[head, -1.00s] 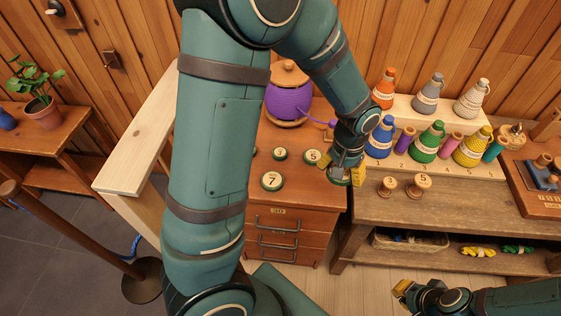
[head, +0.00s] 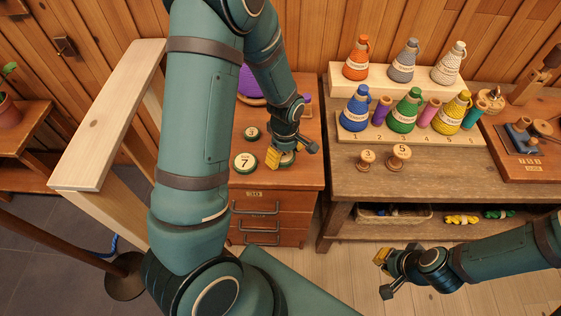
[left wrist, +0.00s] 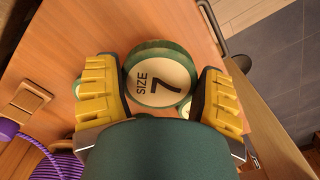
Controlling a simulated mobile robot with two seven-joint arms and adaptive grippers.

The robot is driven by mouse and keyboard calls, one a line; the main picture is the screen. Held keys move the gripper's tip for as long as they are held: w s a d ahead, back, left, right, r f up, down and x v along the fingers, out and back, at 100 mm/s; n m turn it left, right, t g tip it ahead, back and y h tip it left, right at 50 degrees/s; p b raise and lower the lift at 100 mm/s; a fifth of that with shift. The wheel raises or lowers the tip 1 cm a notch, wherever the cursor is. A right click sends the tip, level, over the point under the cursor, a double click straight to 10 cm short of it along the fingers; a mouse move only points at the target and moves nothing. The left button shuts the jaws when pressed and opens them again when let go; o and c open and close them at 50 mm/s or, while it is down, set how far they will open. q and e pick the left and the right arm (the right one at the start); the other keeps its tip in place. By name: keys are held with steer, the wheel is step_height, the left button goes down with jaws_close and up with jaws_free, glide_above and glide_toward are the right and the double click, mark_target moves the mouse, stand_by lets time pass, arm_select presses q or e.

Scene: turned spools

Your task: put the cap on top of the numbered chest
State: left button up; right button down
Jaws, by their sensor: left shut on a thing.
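The chest (head: 301,203) has drawers and a small plate reading 30 (head: 254,194). My left gripper (head: 282,158) is over the front right part of its top. It is shut on a green-rimmed cap (left wrist: 160,78) with a pale face reading SIZE 7, which lies between the yellow fingers in the left wrist view. In the head view the held cap is mostly hidden; I cannot tell whether it touches the chest top. Another cap marked 7 (head: 245,162) lies left of the gripper. My right gripper (head: 385,273) is low at the right, away from the chest; its opening is unclear.
A smaller green-rimmed cap (head: 251,132) and a purple spool (head: 250,82), partly hidden by my arm, are on the chest. The workbench (head: 440,180) at the right carries cone spools and two wooden spools. A pale wooden rail (head: 110,110) stands at the left.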

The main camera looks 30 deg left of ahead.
mark_target(285, 157)
arm_select(q)
step_height(285, 157, down, 4)
steer(key=shift+f+b, duration=0.2)
steer(key=shift+b, duration=0.2)
steer(key=shift+f, duration=0.1)
steer(key=shift+c, duration=0.8)
steer(key=o, duration=1.2)
steer(key=shift+c, duration=0.2)
steer(key=shift+r, duration=0.2)
step_height(285, 157, up, 12)
steer(key=p, duration=0.2)
steer(key=shift+f+p, duration=0.25)
steer(key=shift+p, duration=0.05)
steer(key=s+d+f+m+t+h, duration=0.1)
steer(key=s+d+f+m+h, duration=0.1)
steer(key=s+d+f+m, duration=0.2)
steer(key=s+d+f+m+h, duration=0.1)
steer(key=s+d+f+m, duration=0.4)
steer(key=d+f+m, duration=0.4)
steer(key=shift+d+f+m+t+h, duration=0.3)
steer(key=shift+d+f+t+h, duration=0.1)
steer(key=shift+d, duration=1.65)
